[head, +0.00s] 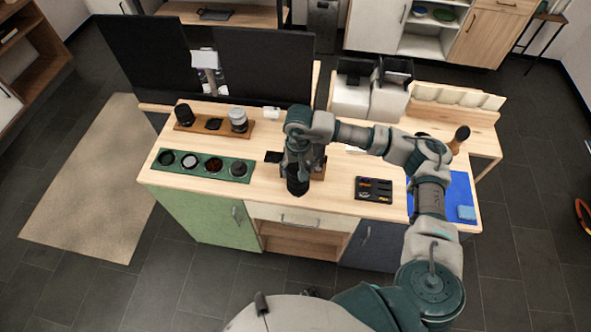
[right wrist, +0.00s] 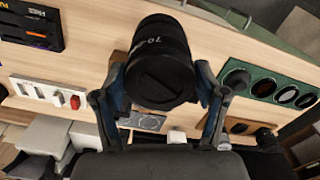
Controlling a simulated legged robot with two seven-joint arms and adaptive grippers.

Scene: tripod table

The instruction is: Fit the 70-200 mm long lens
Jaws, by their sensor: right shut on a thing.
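The long lens (right wrist: 160,62) is a thick black barrel with pale "70-" lettering, seen at an angle in the right wrist view. My right gripper (right wrist: 162,92) is shut on it, one finger on each side of the barrel. In the head view my right gripper (head: 298,163) points down near the middle of the worktop, with the black lens (head: 297,183) below it, close to the front edge. I cannot tell whether the lens touches the worktop. A small dark item (head: 273,157) lies just left of the gripper. No camera body is clearly visible. My left gripper is not in view.
A wooden rack (head: 213,125) with a black and a grey lens stands at back left. A green tray (head: 205,176) of round filters is in front. A dark tray (head: 375,197) and a blue mat (head: 455,190) lie right. Monitors (head: 265,65) stand behind.

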